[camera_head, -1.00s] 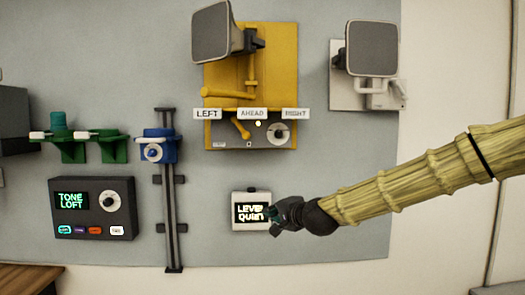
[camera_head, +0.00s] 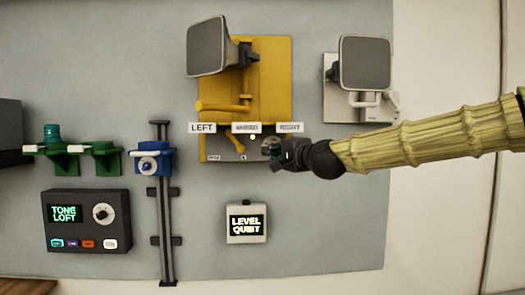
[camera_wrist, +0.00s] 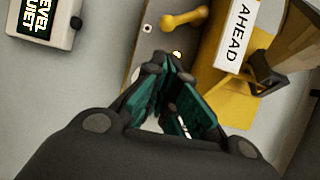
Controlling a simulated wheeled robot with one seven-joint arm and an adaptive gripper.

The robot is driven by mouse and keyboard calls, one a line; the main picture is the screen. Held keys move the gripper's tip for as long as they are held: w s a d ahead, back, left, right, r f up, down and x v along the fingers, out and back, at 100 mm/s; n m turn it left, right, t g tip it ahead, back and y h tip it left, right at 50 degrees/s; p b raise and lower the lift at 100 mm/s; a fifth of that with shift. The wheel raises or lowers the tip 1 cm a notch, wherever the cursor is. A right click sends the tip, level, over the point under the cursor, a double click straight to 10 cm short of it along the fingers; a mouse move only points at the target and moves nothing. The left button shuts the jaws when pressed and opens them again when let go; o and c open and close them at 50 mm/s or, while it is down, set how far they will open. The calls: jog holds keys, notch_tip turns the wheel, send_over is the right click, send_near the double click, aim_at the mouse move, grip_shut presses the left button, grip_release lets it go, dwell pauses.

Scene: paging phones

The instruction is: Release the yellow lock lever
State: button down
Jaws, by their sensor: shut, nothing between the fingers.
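A short yellow lever (camera_head: 238,142) sits on the grey strip under the yellow panel, tilted down to the right. In the wrist view this yellow lever (camera_wrist: 184,19) shows at the top, beyond my fingers. A longer yellow handle (camera_head: 222,106) lies almost level higher on the yellow panel (camera_head: 277,70). I cannot tell from the picture which of the two is the lock lever. My gripper (camera_head: 270,148) is shut and empty at the right end of the grey strip, right of the short lever, hiding the round dial there. Its fingers (camera_wrist: 170,66) meet in the wrist view.
Labels LEFT (camera_head: 202,128), AHEAD (camera_head: 246,128) and RIGHT (camera_head: 289,128) cross the panel. A grey horn (camera_head: 206,47) juts out above. A LEVEL QUIET display (camera_head: 246,222) is below; a blue slider (camera_head: 153,160) on a rail stands left. Bare wall lies between.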

aim_at(235, 141)
jog(key=shift+p+x, duration=2.15)
jog(key=shift+x, duration=2.75)
